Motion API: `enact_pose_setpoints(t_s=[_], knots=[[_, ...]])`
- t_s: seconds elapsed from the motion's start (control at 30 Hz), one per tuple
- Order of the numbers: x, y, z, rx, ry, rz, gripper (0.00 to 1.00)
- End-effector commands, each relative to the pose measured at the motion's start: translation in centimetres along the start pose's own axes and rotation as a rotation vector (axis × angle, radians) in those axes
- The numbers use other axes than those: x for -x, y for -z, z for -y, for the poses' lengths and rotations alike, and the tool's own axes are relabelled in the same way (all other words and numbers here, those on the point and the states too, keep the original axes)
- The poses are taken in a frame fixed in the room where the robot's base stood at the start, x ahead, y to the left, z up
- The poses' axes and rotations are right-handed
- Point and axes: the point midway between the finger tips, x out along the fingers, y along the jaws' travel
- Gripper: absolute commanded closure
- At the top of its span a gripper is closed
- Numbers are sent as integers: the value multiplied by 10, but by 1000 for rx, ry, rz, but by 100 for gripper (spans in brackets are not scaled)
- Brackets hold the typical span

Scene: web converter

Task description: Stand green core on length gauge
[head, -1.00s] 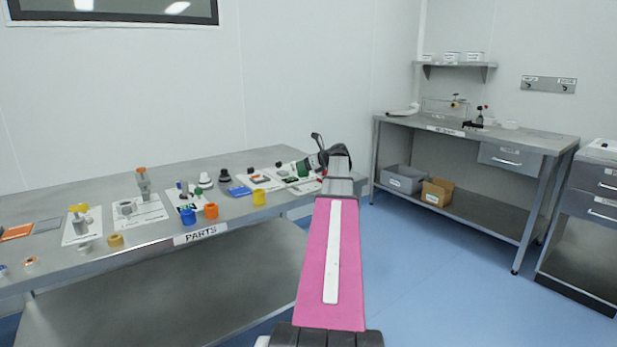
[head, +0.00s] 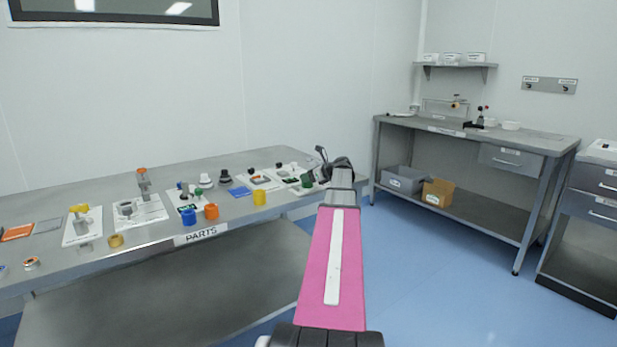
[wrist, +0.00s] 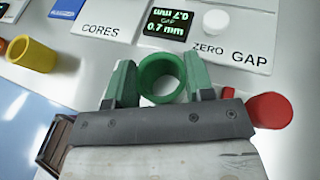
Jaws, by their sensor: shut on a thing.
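The green core (wrist: 162,76) is a short hollow ring in the wrist view, with its open end towards the camera. My gripper (wrist: 160,80) has a green finger on each side of it and is shut on it. In the head view the green core (head: 307,180) shows at the far right end of the parts table, by my gripper (head: 314,176). Beyond it in the wrist view is a gauge plate marked GAP and ZERO, with a display (wrist: 165,23) reading 0.7 mm and a white knob (wrist: 215,21). I cannot tell which station is the length gauge.
A red round part (wrist: 270,110) is close to the gripper's right side. A yellow core (wrist: 32,54) and a CORES label lie to the left. The parts table (head: 110,247) carries several gauge stations and loose cores. A second bench (head: 400,127) stands at the right.

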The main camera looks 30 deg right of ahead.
Motion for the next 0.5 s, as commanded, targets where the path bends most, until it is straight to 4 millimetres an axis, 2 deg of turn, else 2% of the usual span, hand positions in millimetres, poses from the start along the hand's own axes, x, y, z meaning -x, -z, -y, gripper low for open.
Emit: enact_pose_setpoints(t_s=[0.03, 0.1, 0.43, 0.5], knots=[[0, 0, 0, 0, 0, 0, 42], [0, 0, 0, 0, 0, 0, 26], [1, -2, 0, 0, 0, 0, 26], [7, -2, 0, 0, 1, 0, 26]])
